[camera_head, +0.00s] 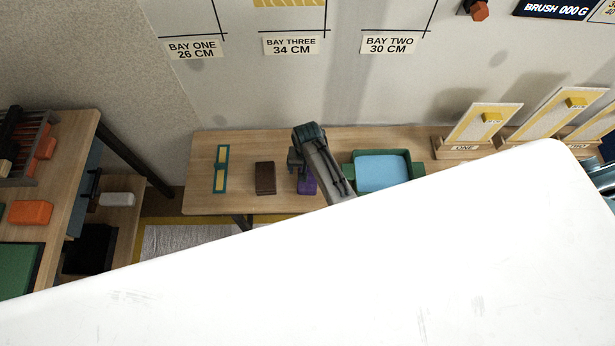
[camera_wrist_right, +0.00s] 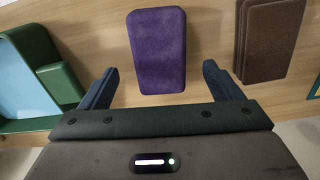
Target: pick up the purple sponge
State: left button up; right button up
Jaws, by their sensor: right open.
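The purple sponge (camera_wrist_right: 158,52) lies on the wooden table, in the middle of the right wrist view. In the head view only part of the sponge (camera_head: 307,187) shows beside my right arm. My right gripper (camera_wrist_right: 155,85) is open, with one finger on each side of the sponge's near end in the picture. The fingers stand apart from the sponge, and nothing is held. In the head view the gripper (camera_head: 298,164) is small and partly covers the sponge. My left gripper is not in view.
A brown block stack (camera_head: 265,178) lies left of the sponge and a green tray with blue inside (camera_head: 413,172) lies right. A teal-edged frame (camera_head: 221,169) is farther left. A large white panel (camera_head: 330,270) hides the lower head view.

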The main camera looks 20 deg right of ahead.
jog(key=shift+s+f+p, duration=0.1)
jog(key=shift+f+p, duration=0.25)
jog(key=shift+f, duration=2.15)
jog(key=shift+c, duration=0.3)
jog(key=c, duration=1)
